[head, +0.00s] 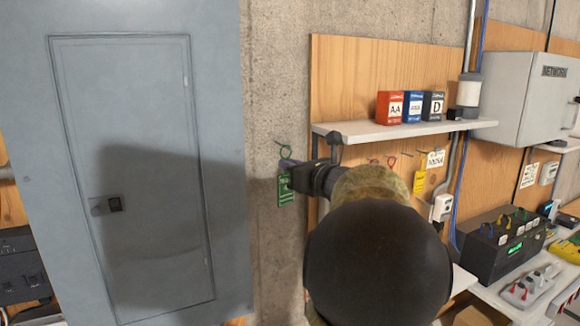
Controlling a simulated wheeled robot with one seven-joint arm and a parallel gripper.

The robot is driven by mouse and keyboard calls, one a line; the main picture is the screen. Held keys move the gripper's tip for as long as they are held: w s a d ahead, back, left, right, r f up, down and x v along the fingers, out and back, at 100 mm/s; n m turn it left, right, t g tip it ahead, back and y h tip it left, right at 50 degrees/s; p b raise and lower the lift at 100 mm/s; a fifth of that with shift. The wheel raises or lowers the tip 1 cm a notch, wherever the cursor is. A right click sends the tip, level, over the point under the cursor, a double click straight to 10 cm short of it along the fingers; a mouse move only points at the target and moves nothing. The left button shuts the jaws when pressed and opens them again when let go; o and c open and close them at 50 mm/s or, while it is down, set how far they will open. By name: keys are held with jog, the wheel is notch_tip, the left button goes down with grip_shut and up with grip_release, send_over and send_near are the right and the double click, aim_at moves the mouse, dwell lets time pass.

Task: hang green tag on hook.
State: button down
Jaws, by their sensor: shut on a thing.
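A green tag (286,192) with a green loop above it hangs at my gripper (285,166), in front of bare concrete left of the wooden board. My gripper is shut on the green tag near its top and points left. Small hooks (407,154) stick out from the board below the shelf, to the right of my gripper. A yellow tag (419,182) and a white tag (436,159) hang there, with red loops beside them. My arm hides part of this hook row, so I cannot tell which hooks are free.
A shelf (470,126) with red, blue and dark boxes juts out above the hooks. A grey panel cabinet (140,180) stands at left. A network cabinet (530,100) hangs at right, above a bench with a dark charger unit (490,258). Conduits run between them.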

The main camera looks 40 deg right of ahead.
jog(key=c, duration=1.5)
grip_release()
jog(key=s+b, duration=0.7)
jog(key=s, duration=1)
jog(key=shift+s+a, duration=0.2)
jog(key=shift+w, duration=0.1)
